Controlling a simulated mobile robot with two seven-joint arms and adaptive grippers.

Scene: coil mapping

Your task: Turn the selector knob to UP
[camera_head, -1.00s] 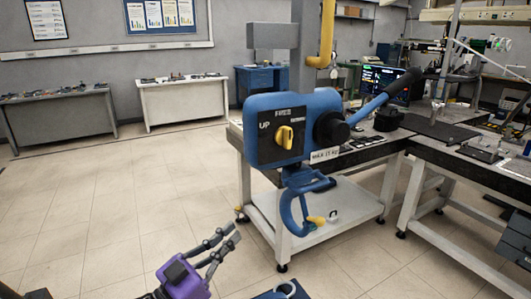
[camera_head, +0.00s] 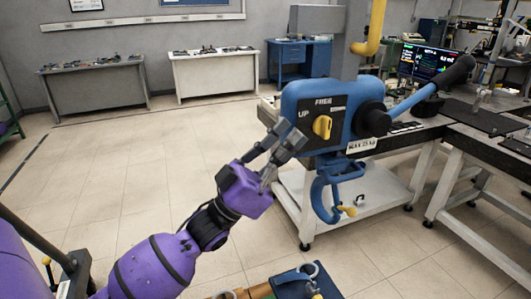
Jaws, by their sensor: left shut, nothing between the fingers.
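The yellow selector knob (camera_head: 322,127) is on the dark face of a blue hoist housing (camera_head: 297,97). It stands roughly upright; "UP" is printed to its left and what looks like "FREE" above it. My left gripper (camera_head: 287,136), on its purple arm, is in front of the housing's left lower side. Its fingers are shut and empty, left of and slightly below the knob, and appear apart from it. Their tips overlap the housing's edge in the picture, so the depth gap is hard to tell. My right gripper is out of view.
A black-gripped lever (camera_head: 455,72) sticks out right of the housing. A blue hook (camera_head: 322,197) hangs below, above a white cart shelf (camera_head: 370,207). A workbench (camera_head: 480,145) stands at right. A blue object with a ring (camera_head: 300,279) is at the bottom. Floor at left is clear.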

